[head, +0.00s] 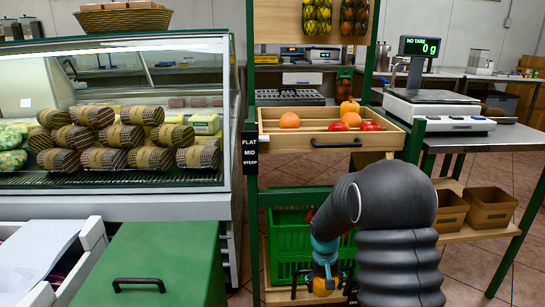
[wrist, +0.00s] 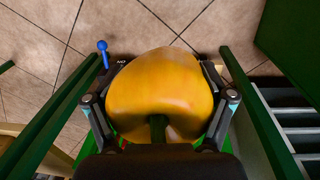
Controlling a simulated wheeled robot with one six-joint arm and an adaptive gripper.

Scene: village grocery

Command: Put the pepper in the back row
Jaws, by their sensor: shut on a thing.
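My gripper (head: 324,278) is low in front of the green crate (head: 288,246), under the wooden tray. It is shut on a yellow-orange pepper (wrist: 155,90), which fills the space between the two fingers in the wrist view, its green stem toward the camera. In the head view only a small part of this pepper (head: 322,288) shows below the fingers. The wooden tray (head: 277,141) holds orange and red round produce in front. My arm hides much of the crate.
A label reading FLAT, MID, STEEP (head: 250,152) is at the tray's left post. A glass display case (head: 130,120) stands left, a scale (head: 440,105) right. Brown boxes (head: 490,207) sit on a low shelf at right. A blue-knobbed lever (wrist: 103,50) shows in the wrist view.

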